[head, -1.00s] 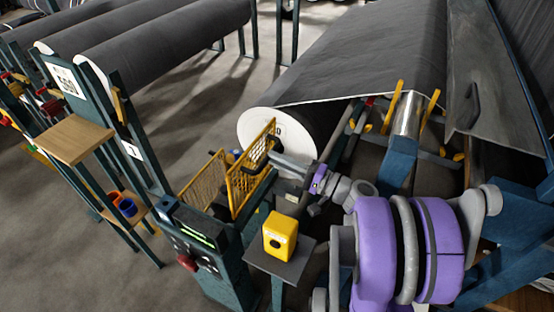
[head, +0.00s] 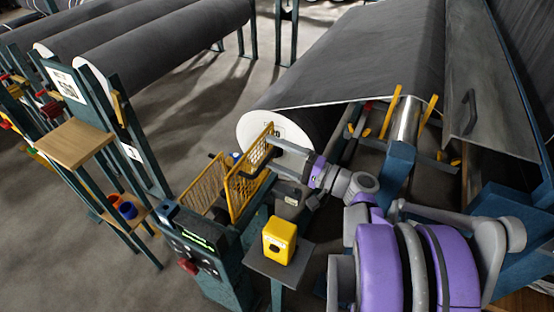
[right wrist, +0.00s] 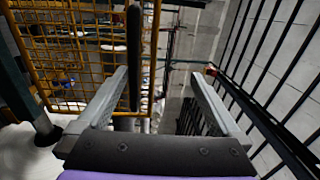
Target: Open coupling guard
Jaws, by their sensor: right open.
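The coupling guard is a yellow mesh panel (head: 240,190) standing upright beside the white end of the large grey roll, with a second yellow mesh panel (head: 205,188) to its left. A dark handle (head: 258,163) is on the guard's right side. My right gripper (head: 272,158) is open at this handle. In the right wrist view, the yellow mesh (right wrist: 70,60) fills the left side, and the black upright handle (right wrist: 134,55) appears between the open fingers (right wrist: 160,75), close to the left one. I cannot tell whether they touch. My left gripper is not in view.
A yellow box (head: 280,240) sits on a small grey stand below the right arm. A control panel (head: 195,240) stands left of it. The large grey roll (head: 350,60) lies behind.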

